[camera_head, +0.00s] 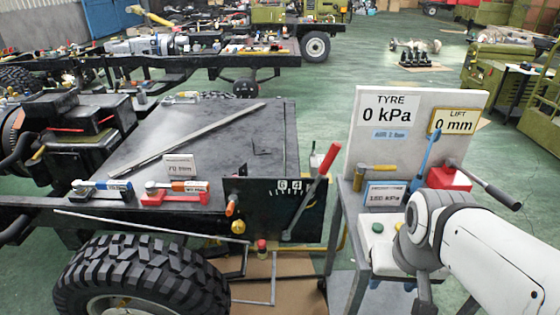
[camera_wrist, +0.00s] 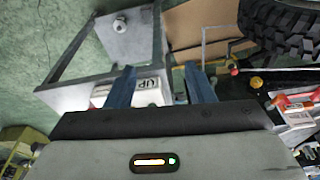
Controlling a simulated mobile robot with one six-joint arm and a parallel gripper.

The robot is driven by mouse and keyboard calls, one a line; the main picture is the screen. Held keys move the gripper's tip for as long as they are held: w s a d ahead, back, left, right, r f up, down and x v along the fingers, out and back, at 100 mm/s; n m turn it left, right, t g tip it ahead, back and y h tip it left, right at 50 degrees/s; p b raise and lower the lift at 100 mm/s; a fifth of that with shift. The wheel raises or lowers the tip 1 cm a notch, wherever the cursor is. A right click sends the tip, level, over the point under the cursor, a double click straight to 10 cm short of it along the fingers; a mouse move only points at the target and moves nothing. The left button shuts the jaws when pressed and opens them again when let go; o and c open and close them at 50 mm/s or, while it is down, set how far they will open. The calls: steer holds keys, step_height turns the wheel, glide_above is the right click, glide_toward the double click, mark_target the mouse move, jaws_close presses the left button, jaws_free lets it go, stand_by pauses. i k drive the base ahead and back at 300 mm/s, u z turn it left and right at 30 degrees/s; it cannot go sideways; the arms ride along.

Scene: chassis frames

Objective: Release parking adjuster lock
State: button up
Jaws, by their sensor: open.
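A dark upright panel (camera_head: 262,200) with white number marks stands at the chassis side. A lever with a red handle (camera_head: 316,178) leans across its right part. An orange knob (camera_head: 232,206) and a yellow knob (camera_head: 238,227) sit at its left. A small red-topped part (camera_head: 262,246) is below. I cannot tell which of these is the parking adjuster lock. In the wrist view, my gripper (camera_wrist: 160,88) is open with two blue fingers apart, above the stand and apart from the panel. The yellow knob (camera_wrist: 256,82) shows to its right. In the head view my arm hides most of the gripper.
A large tyre (camera_head: 140,280) stands below the chassis. A long bar (camera_head: 190,140) and tools lie on the chassis top.

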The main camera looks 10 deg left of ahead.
mark_target(233, 198)
steer(key=u, duration=0.35)
steer(key=k, duration=1.25)
steer(key=u, duration=1.05)
steer(key=i, duration=1.3)
steer(key=z, duration=0.5)
steer(key=i, duration=1)
steer(key=z, duration=0.6)
steer(key=k, duration=0.9)
steer(key=z, duration=0.3)
steer(key=i, duration=0.15)
steer(key=u, duration=0.15)
